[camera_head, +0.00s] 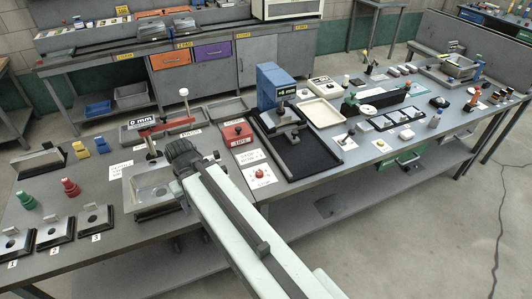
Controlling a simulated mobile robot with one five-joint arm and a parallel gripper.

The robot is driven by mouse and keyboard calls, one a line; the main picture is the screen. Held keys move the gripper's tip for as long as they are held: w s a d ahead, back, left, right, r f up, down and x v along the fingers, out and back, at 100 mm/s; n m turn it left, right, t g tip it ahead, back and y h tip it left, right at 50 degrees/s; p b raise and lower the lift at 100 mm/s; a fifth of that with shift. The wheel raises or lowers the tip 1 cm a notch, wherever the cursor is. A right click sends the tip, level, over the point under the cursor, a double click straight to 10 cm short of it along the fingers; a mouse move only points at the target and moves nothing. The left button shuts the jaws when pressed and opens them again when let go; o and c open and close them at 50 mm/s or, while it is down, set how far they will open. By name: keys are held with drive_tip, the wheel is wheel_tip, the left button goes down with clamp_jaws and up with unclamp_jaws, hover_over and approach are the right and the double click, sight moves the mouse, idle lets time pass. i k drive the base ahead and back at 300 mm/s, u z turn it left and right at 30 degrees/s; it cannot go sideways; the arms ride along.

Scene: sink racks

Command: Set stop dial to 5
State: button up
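A small red knob (259,173) sits on a white plate with dial-like markings, right of my arm; this may be the stop dial, but its label and setting are too small to read. My gripper (183,152) is the dark end of my pale arm, above the bench beside the grey basin, left of the red knob and apart from it. Its fingers cannot be made out, so I cannot tell whether it is open or shut. A display reading "0 mm" (147,128) stands behind the basin.
A red box (237,133) stands behind the knob. A blue machine (276,86) with a black tray is to the right.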

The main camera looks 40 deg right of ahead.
sight(258, 174)
drive_tip(key=u, duration=1.9)
drive_tip(key=k, duration=1.85)
drive_tip(key=z, duration=0.55)
drive_tip(key=i, duration=1.5)
drive_tip(key=u, duration=0.05)
